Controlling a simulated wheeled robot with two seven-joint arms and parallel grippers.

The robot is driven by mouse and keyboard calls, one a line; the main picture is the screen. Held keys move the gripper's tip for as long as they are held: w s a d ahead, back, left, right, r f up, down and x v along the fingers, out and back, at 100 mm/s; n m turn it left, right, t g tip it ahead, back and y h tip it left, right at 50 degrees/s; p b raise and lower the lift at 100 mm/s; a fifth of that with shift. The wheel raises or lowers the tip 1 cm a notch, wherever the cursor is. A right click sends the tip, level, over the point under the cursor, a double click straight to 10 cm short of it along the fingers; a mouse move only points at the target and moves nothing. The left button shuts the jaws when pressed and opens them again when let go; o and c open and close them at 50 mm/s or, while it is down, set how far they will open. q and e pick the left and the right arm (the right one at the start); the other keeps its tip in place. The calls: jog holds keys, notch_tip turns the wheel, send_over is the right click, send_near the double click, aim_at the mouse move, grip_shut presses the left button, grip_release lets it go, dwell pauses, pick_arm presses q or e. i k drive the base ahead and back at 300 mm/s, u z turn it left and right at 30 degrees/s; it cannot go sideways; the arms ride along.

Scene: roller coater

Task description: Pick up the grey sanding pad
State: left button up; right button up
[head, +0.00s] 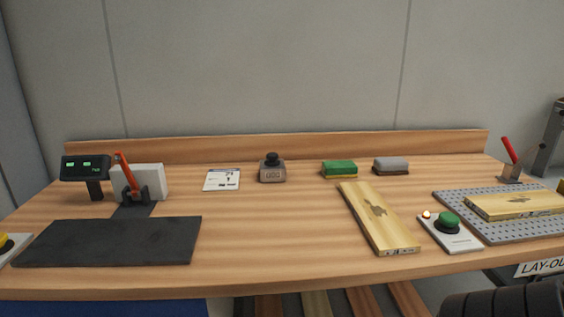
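The grey sanding pad (391,163) lies near the back of the wooden table, right of centre. It has a rounded grey body on a thin brownish base. A similar green pad (339,167) lies just to its left, with a small gap between them. Neither of my grippers shows in the head view, and nothing is touching the grey pad.
A wooden board (378,222) lies in front of the pads. A green button box (450,232) and a perforated grey mat (489,228) bearing another board are at right. A grey device (272,170), a card (222,180) and a black mat (108,242) are leftward. The table's middle is clear.

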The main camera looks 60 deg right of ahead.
aim_at(396, 166)
jog(key=u, duration=0.7)
jog(key=k, duration=1.35)
jog(key=z, duration=0.75)
